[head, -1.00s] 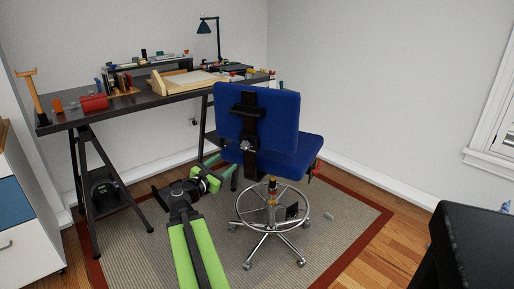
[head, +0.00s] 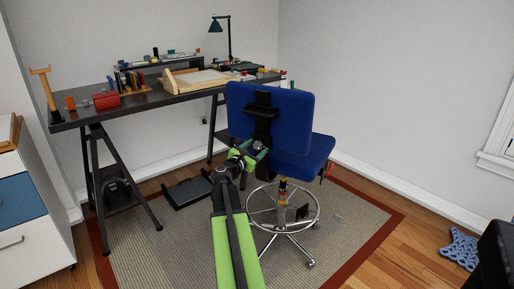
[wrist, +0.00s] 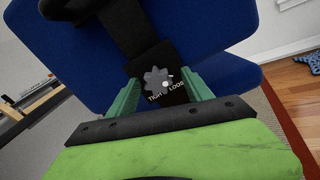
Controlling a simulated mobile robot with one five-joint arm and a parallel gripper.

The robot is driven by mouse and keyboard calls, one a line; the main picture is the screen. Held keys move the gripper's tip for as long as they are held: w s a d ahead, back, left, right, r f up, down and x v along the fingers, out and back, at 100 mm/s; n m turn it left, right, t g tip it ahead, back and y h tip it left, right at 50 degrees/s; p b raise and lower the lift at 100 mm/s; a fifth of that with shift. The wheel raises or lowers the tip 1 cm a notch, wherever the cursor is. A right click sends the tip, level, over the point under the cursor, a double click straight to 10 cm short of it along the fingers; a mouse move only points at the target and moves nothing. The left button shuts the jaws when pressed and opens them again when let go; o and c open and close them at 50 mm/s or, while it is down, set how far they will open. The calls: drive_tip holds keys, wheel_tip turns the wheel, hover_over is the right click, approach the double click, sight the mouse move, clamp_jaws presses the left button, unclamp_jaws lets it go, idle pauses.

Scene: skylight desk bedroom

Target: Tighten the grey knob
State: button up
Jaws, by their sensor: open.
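The grey knob (wrist: 156,80) is a lobed disc on the black bracket at the back of the blue office chair (head: 270,112). Lettering beneath it in the wrist view reads "TIGHT" and "LOOS", the end of the second word being cut off. In the head view the knob (head: 259,146) is small beside my gripper (head: 258,155). In the wrist view my gripper (wrist: 164,92) is open, with one green finger on each side of the knob. I cannot tell whether the fingers touch it.
The chair stands on a grey rug (head: 170,245) with a red border. A black desk (head: 150,100) holding tools and boxes is behind to the left. A white drawer cabinet (head: 25,215) is at far left. A blue lattice object (head: 460,248) lies on the wood floor at right.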

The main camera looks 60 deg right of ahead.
drive_tip(key=shift+d, duration=0.25)
drive_tip(key=shift+c, duration=0.3)
